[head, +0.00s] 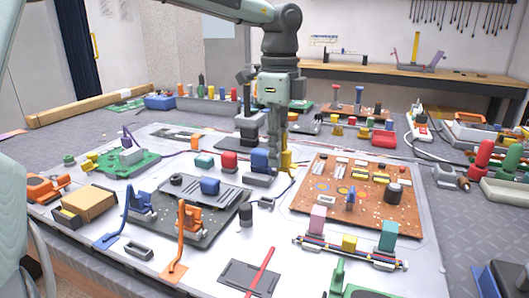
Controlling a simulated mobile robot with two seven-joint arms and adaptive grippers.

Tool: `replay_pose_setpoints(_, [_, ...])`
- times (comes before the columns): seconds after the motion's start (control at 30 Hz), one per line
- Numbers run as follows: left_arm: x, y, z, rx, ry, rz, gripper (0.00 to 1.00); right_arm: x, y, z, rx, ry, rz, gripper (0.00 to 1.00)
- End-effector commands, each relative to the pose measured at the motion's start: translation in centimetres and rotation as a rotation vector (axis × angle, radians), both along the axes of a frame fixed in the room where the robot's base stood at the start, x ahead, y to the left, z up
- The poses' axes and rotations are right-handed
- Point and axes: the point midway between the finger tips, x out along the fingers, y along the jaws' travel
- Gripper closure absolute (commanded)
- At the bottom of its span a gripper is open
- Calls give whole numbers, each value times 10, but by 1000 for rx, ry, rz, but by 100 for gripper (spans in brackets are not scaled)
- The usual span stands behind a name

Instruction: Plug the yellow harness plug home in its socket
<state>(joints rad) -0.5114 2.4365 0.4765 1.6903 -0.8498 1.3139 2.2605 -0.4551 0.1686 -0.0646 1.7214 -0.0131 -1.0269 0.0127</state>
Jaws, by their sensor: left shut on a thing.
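My left gripper (279,158) points straight down over the middle of the mat, between the dark boards and the brown circuit board. It is shut on a yellow piece, which looks like the yellow harness plug (288,161); the fingers hide part of it. A thin wire shows by the plug's lower end. A blue block (260,160) on a grey base (260,180) stands just left of the fingertips. I cannot tell which part is the socket, or whether the plug touches it. My right gripper is not in view.
The brown circuit board (316,202) lies right of the gripper. A red block (229,161) and teal block (204,160) stand to the left. A dark board (185,222) with blue and orange clamps lies in front. Some white mat (270,233) is bare at the front.

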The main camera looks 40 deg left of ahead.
Motion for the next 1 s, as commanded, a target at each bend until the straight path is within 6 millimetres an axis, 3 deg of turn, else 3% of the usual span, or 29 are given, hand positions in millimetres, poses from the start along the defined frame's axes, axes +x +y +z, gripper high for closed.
replay_pose_setpoints(0.3, [23,-40,-1,2,-1,-1,100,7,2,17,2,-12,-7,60])
replay_pose_setpoints(0.7, [42,-74,1,-1,3,-2,100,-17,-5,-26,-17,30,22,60])
replay_pose_setpoints(1.0, [46,-81,0,0,0,1,100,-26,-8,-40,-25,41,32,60])
